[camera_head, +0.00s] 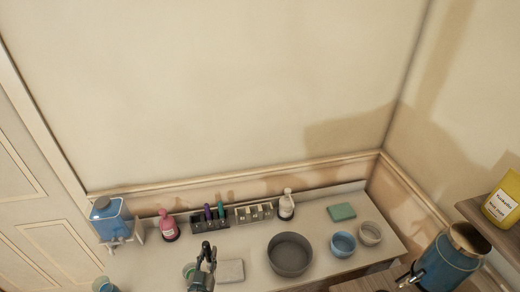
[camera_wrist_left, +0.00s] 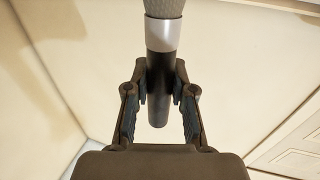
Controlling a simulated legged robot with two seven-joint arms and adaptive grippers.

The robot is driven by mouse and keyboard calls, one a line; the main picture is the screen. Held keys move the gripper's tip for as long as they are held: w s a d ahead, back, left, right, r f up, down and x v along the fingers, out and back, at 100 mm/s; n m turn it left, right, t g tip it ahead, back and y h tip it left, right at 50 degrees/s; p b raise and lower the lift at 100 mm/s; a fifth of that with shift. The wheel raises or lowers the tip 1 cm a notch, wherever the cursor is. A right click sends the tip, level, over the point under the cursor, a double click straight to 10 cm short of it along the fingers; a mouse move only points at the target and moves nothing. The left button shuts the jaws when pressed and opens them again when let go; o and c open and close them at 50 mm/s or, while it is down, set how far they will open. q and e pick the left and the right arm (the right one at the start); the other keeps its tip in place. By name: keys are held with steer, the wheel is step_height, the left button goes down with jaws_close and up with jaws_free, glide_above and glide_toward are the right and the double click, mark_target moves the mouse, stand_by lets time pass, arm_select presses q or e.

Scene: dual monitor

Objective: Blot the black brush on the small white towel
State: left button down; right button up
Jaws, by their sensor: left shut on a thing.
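My left gripper (camera_head: 206,252) is at the lower middle of the head view, over the front of the counter. In the left wrist view my left gripper (camera_wrist_left: 160,72) is shut on the handle of the black brush (camera_wrist_left: 158,95). The brush has a silver collar and a grey textured head at the top edge of that view. In the head view the brush cannot be told apart from the gripper. The small white towel (camera_head: 231,271) lies flat on the counter, just right of my left gripper. My right gripper is not in view.
A green-rimmed cup (camera_head: 188,270) stands left of the gripper. A rack (camera_head: 210,221) with coloured handles, a pink bottle (camera_head: 168,226) and a white bottle (camera_head: 287,206) stand behind. A large grey bowl (camera_head: 290,254) and a blue bowl (camera_head: 343,244) stand to the right.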

arm_select(q)
steer(key=shift+s+a+r, duration=0.1)
steer(key=shift+s+r, duration=0.05)
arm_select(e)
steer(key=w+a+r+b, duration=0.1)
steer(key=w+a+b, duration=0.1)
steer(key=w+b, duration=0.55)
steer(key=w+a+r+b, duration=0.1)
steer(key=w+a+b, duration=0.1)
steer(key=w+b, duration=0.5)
arm_select(q)
steer(key=w+f+h+b, duration=0.1)
steer(key=w+f, duration=0.3)
steer(key=f, duration=0.4)
steer(key=w+f+n+t+h+b, duration=0.1)
steer(key=w+f+b, duration=0.3)
steer(key=f, duration=0.5)
steer(key=shift+w+d+n+t+h, duration=0.15)
steer(key=shift+d+n+t+h, duration=0.25)
steer(key=shift+h, duration=0.3)
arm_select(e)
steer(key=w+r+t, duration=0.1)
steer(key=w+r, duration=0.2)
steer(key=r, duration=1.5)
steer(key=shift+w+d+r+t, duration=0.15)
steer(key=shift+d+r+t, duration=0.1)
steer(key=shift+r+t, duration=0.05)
arm_select(q)
steer(key=shift+f, duration=0.1)
